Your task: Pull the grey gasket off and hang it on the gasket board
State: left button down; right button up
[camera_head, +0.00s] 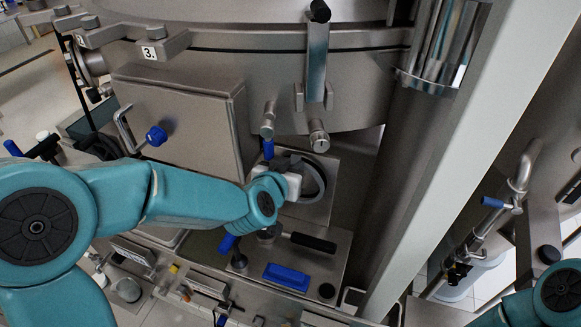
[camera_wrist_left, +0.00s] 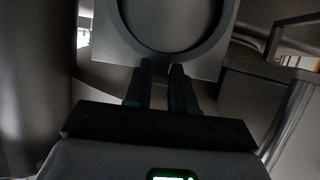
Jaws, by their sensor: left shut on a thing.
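The grey gasket (camera_head: 319,181) shows as a ring in front of a square metal plate, right of my left gripper (camera_head: 301,184). In the left wrist view the ring (camera_wrist_left: 200,50) stands at the top, with the pale plate around it. My left gripper (camera_wrist_left: 161,68) is shut on the ring's near lower edge. I cannot tell whether the ring touches the plate or is clear of it. I cannot pick out the gasket board for certain. My right gripper is out of view; only a piece of my right arm shows at the lower right.
The large steel vessel (camera_head: 260,85) hangs over the gripper, with a valve (camera_head: 318,138) just above. A steel box (camera_head: 175,115) stands to the left and a pale column (camera_head: 460,160) to the right. A blue block (camera_head: 287,277) and a black handle (camera_head: 311,242) lie on the shelf below.

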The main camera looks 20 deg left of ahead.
pick_arm(q)
jog(key=shift+w, duration=0.2)
jog(key=shift+w, duration=0.35)
jog(key=shift+w, duration=0.35)
jog(key=c, duration=0.9)
grip_release()
jog(key=shift+o, duration=0.2)
jog(key=shift+s, duration=0.15)
jog(key=d+f+b+v, duration=0.1)
jog(key=b+v, duration=0.2)
jog(key=v, duration=1.6)
jog(key=shift+s+a, duration=0.4)
jog(key=shift+s, duration=0.2)
